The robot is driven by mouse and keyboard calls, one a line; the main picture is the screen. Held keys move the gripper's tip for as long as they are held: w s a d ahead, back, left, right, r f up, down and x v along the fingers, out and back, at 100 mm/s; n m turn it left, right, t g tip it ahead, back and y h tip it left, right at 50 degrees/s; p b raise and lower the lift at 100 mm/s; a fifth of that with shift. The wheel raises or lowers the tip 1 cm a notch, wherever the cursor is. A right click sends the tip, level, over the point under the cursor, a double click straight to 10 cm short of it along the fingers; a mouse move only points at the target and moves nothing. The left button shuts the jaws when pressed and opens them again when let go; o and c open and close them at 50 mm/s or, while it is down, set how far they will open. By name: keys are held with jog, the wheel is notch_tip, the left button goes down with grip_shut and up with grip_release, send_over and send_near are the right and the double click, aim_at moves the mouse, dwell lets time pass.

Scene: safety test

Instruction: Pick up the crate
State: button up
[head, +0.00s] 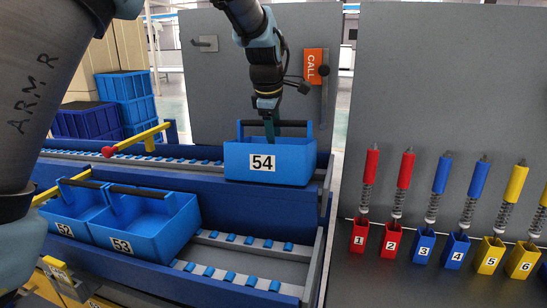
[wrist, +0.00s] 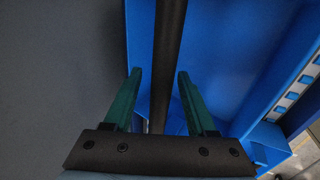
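The blue crate marked 54 (head: 297,165) sits on the upper roller rail, with a black bar handle (head: 294,124) across its top. My gripper (head: 269,128) is above the crate with its fingers pointing down at the handle. In the wrist view, the green fingers of my gripper (wrist: 160,85) are apart, one on each side of the black handle (wrist: 170,40), with a gap visible on both sides. The blue inside of the crate (wrist: 235,60) shows below. Two more blue crates, marked 52 (head: 62,228) and 53 (head: 160,235), sit on the lower rail at the left.
A grey panel (head: 230,85) stands behind crate 54, with an orange CALL sign (head: 312,62). Numbered coloured holders (head: 424,246) stand at the right. Stacked blue crates (head: 125,90) are at the back left.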

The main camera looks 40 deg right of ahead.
grip_shut()
dwell(1.3)
